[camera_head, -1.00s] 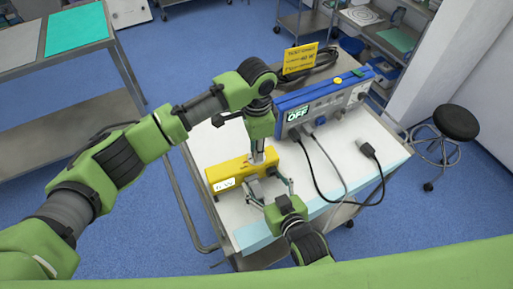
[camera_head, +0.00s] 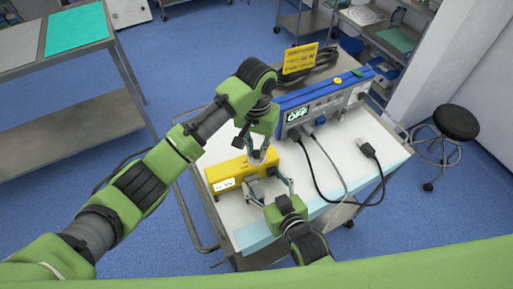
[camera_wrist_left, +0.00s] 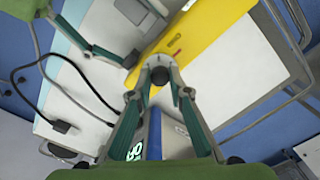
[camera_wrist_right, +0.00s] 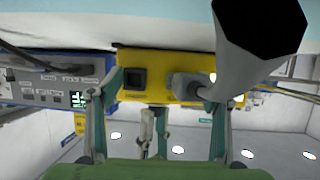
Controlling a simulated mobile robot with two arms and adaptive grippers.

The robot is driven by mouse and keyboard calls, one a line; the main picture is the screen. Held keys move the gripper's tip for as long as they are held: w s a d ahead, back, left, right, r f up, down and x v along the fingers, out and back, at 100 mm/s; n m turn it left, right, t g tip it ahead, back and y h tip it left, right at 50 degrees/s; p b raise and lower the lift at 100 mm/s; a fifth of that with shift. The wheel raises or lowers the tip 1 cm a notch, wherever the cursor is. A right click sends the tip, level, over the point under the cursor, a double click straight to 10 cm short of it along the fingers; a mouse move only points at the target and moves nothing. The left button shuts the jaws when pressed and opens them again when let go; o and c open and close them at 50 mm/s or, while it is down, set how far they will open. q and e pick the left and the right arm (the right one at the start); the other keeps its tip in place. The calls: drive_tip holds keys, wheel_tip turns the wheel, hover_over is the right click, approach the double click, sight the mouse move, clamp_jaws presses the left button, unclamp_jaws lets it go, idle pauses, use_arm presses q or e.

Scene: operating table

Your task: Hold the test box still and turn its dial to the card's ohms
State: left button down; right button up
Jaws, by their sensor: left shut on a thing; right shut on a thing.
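The yellow test box (camera_head: 232,170) lies on the white cart top, with a small white readout (camera_head: 224,184) at its left end; its digits are too small to read surely. My left gripper (camera_head: 259,157) comes down on the box's right part. In the left wrist view its fingers (camera_wrist_left: 160,80) close around the round black dial (camera_wrist_left: 160,76). My right gripper (camera_head: 270,187) is at the box's near right side; in the right wrist view its fingers stand at either side of the box (camera_wrist_right: 160,66). The yellow card (camera_head: 299,58) stands behind; its text is not readable.
A black stool (camera_head: 456,122) stands to the right.

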sight(256, 152)
use_arm(q)
drive_tip(key=shift+n, duration=1.2)
drive_tip(key=shift+w, duration=0.1)
drive_tip(key=c, duration=1.9)
unclamp_jaws()
drive_tip(key=shift+r, duration=0.1)
wheel_tip(256, 152, up, 12)
drive_tip(key=shift+f, duration=0.1)
use_arm(e)
drive_tip(key=o, duration=1.4)
